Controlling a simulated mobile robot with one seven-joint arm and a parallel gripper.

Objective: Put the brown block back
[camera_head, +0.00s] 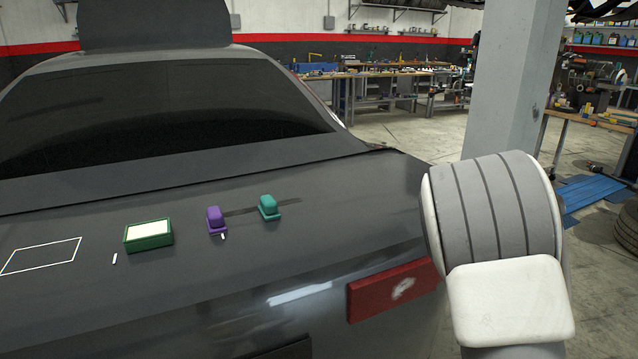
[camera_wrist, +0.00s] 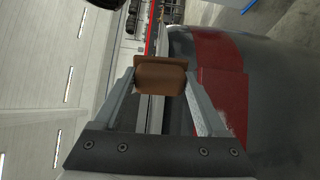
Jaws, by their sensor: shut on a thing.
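The brown block (camera_wrist: 160,76) shows in the wrist view, held between the two fingers of my gripper (camera_wrist: 160,82). My gripper is shut on it. Behind the block the wrist view shows the car's red tail light (camera_wrist: 222,75) and dark bodywork to the right. In the head view the block and the gripper's fingers are out of sight; only my white and grey arm shows at the right. On the car's trunk lid (camera_head: 200,285) are a purple block (camera_head: 215,218), a teal block (camera_head: 269,206), a green box with a pale top (camera_head: 149,235) and a white outlined rectangle (camera_head: 40,256).
The car's dark rear window (camera_head: 170,105) rises behind the trunk lid. A grey pillar (camera_head: 512,80) stands at the right behind my arm. Workbenches (camera_head: 390,75) line the far wall. Small white marks lie near the green box and the purple block.

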